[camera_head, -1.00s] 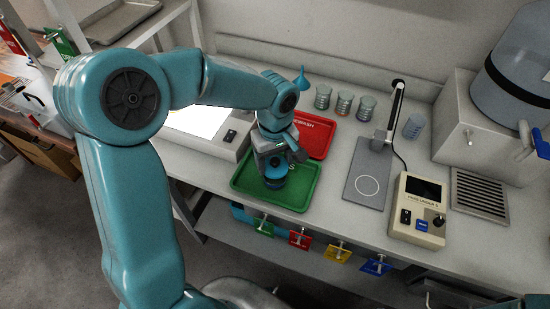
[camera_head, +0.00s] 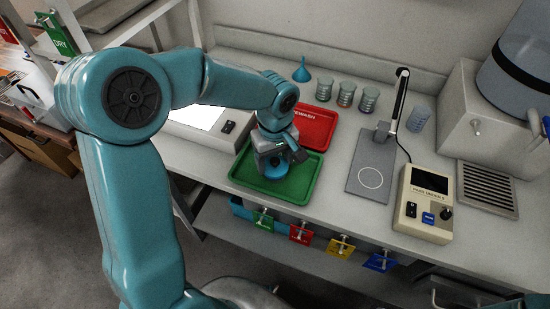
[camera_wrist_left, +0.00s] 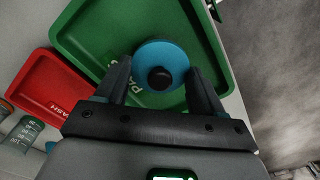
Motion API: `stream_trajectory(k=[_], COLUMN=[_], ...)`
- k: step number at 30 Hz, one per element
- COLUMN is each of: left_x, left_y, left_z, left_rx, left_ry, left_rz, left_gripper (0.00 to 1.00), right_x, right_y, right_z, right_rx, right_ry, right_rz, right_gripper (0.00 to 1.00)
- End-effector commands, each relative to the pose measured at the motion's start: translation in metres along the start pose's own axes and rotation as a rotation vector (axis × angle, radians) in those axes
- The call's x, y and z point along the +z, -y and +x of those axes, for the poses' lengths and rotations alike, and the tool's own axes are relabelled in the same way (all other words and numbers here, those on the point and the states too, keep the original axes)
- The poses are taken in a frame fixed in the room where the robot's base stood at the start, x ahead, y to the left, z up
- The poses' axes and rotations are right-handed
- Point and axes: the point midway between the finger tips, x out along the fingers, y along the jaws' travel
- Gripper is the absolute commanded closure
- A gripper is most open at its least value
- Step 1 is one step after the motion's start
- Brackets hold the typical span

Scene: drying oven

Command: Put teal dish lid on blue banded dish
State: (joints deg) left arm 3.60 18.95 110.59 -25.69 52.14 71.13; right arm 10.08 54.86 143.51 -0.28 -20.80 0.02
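The teal lid (camera_wrist_left: 176,60), a round disc with a black knob, shows from above in the left wrist view, over the green tray. My left gripper (camera_wrist_left: 160,72) points down at it, with one finger on each side and clear gaps to the knob. In the head view the left gripper (camera_head: 273,160) is over the green tray, with a blue round piece (camera_head: 274,173) under it. The blue banded dish cannot be made out separately; whether it is beneath the lid is hidden. My right gripper is not in view.
The green tray (camera_head: 298,190) lies on the bench, touching or near the red tray (camera_head: 318,128). Several glass jars (camera_head: 346,94) and a blue funnel (camera_head: 301,72) stand behind. A grey lamp stand (camera_head: 370,160) and a beige control box (camera_head: 424,205) are to the right.

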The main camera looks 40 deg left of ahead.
Motion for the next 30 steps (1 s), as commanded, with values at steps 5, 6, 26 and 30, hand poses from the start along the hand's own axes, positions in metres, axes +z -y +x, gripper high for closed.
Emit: stream_trajectory(k=[5,6,26,30], left_x=[0.0,0.0,-0.001,0.0], left_y=[0.0,0.0,-0.001,-0.001], left_z=[0.0,0.0,-0.101,-0.133], left_rx=[0.0,0.0,0.006,0.004], left_ry=[0.0,0.0,-0.004,-0.002], left_rz=[0.0,0.0,0.001,0.0], left_gripper=[0.02,0.02,0.02,0.02], right_x=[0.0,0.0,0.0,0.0], right_y=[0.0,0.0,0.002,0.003], right_z=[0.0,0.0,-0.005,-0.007], right_rx=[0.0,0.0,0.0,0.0], right_ry=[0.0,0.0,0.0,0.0], right_rz=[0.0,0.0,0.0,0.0], right_gripper=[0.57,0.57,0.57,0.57])
